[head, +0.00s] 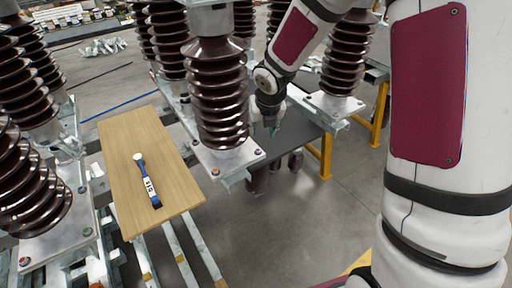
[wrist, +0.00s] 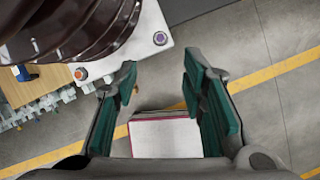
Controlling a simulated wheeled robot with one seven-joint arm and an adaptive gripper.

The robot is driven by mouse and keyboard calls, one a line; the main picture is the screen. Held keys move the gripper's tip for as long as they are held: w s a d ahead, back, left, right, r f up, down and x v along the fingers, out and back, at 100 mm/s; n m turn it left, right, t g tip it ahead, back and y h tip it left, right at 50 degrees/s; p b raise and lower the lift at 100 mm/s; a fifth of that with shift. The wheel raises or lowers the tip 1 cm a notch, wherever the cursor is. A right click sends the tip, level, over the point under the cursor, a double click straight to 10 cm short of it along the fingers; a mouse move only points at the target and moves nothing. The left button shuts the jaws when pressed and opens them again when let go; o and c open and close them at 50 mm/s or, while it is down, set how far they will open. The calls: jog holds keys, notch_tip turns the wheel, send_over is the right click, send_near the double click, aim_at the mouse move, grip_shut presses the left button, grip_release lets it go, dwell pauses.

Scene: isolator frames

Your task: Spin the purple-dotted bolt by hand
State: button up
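The purple-dotted bolt (wrist: 160,38) sits near the corner of a metal base plate under a brown ribbed insulator (wrist: 75,25) in the wrist view. In the head view, a small bolt that looks like the same one (head: 258,152) is at the plate's right corner. My gripper (wrist: 160,72) is open and empty, its green-padded fingers apart. The bolt appears just beyond the fingertips in the wrist view, not between them. In the head view my gripper (head: 271,122) hangs to the right of the insulator, above the bolt's level.
An orange-dotted bolt (wrist: 81,74) is on the same plate; it also shows in the head view (head: 215,171). A wooden board (head: 115,145) carries a blue-handled tool (head: 149,184). Several insulators stand close to my arm. Open floor (head: 310,225) lies to the right.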

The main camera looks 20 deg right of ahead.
aim_at(258, 150)
jog(key=b+x, duration=0.2)
jog(key=x, duration=1.1)
jog(key=shift+f, duration=0.25)
grip_shut()
